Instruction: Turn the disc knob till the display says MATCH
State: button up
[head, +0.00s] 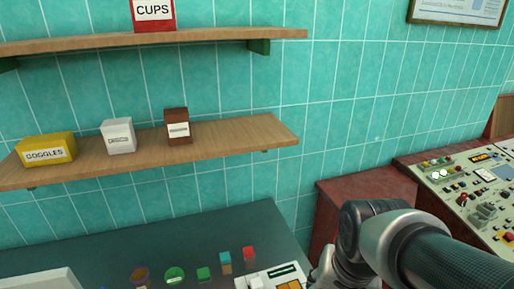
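No disc knob can be clearly made out. A sloped control panel (455,205) at the right carries small coloured buttons, dark knobs and a small lit display (480,158), whose text is too small to read. A pale device (250,283) at the bottom edge has a dark strip and orange parts, and is mostly cut off by the frame. My arm comes in from the lower right, in front of the panel's near side, and bends down at the bottom edge. My gripper is out of the frame.
Two wooden shelves (225,138) on the tiled wall hold a yellow GOGGLES box (46,149), a white box (118,136), a brown box (178,127) and a red CUPS box (153,14). Several small coloured items line the dark table's (215,228) front. A reddish cabinet (365,190) stands behind my arm.

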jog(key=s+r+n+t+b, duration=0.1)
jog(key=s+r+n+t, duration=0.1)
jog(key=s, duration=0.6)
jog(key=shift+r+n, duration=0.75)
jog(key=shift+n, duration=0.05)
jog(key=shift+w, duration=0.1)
